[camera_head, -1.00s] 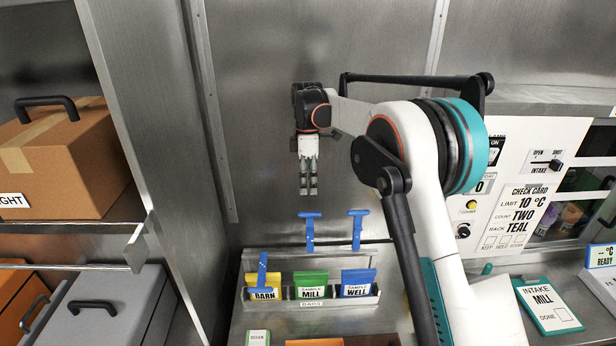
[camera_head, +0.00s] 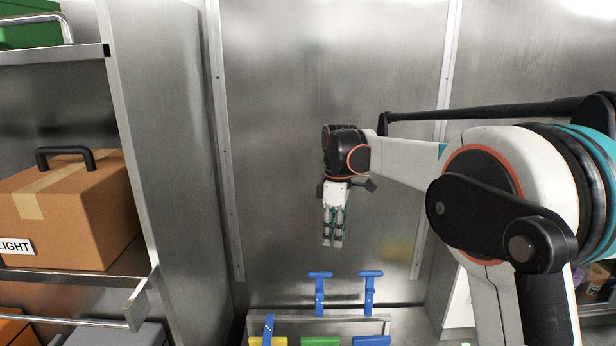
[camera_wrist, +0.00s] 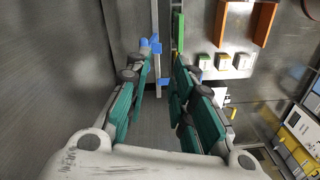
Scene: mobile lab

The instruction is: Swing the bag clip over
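Three blue bag clips show low in the head view: a leaning left clip (camera_head: 268,328), an upright middle clip (camera_head: 319,292) and an upright right clip (camera_head: 369,292). Below them are the top edges of a yellow bag (camera_head: 274,341), a green bag (camera_head: 320,341) and a blue bag (camera_head: 371,340); their labels are cut off. My gripper (camera_head: 334,242) hangs fingers-down above the clips, apart from them, between the middle and right ones. In the wrist view its green-padded fingers (camera_wrist: 162,68) stand apart with nothing held. Blue clip parts (camera_wrist: 164,84) show near the fingertips.
The metal bag rack (camera_head: 345,325) stands before a steel back wall. A shelf with a cardboard box (camera_head: 75,205) is at left. The wrist view shows small white-topped boxes (camera_wrist: 222,62) and a brown tray (camera_wrist: 264,22). The space around my gripper is clear.

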